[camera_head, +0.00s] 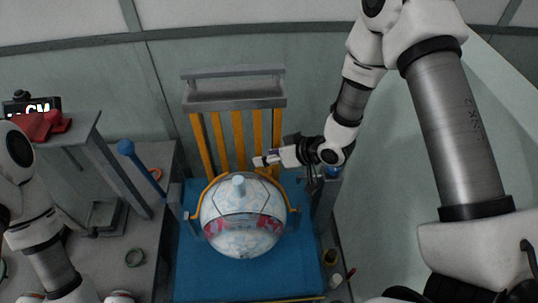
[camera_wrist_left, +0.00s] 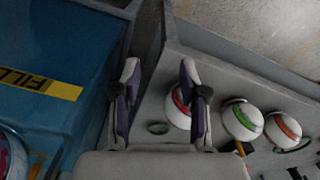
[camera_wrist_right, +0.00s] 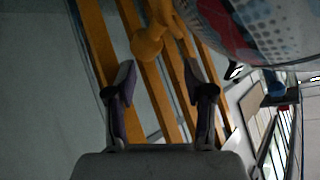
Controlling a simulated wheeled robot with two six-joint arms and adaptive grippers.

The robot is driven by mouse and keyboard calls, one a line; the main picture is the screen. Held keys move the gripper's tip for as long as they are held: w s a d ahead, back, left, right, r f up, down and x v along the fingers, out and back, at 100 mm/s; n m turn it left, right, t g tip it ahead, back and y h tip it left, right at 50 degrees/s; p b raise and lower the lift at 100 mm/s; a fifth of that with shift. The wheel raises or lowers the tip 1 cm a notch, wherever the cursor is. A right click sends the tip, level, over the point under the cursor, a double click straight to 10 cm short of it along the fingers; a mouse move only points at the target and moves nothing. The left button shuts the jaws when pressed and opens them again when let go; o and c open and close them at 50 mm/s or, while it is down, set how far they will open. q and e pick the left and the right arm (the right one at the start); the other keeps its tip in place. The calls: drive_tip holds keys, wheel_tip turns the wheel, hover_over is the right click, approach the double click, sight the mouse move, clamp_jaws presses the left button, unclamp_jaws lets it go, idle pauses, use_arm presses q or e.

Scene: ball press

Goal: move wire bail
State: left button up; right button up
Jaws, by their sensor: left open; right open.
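The yellow wire bail (camera_head: 207,185) arches over the back of a large patterned ball (camera_head: 243,243) in the head view. Its ends reach down at both sides of the ball. My right gripper (camera_head: 262,161) is just behind the ball's top, close to the bail's arch. In the right wrist view it (camera_wrist_right: 160,85) is open, and a yellow rounded knob (camera_wrist_right: 147,46) shows beyond and between its fingertips. I cannot tell whether anything touches. My left gripper (camera_wrist_left: 158,80) is open and empty above the grey bench (camera_wrist_left: 150,105).
Yellow upright bars (camera_head: 237,135) carry a grey tray (camera_head: 235,96) behind the ball. A blue base (camera_head: 195,275) lies below. A blue-topped lever (camera_head: 126,148) stands left. Small white balls with coloured bands (camera_wrist_left: 242,120) rest on the bench. A grey post stands right of the ball.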

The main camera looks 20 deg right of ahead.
drive_tip(key=shift+d, duration=0.1)
drive_tip(key=shift+d+r, duration=0.15)
drive_tip(key=shift+r, duration=0.1)
drive_tip(key=v, duration=1.1)
drive_tip(key=shift+s, duration=0.3)
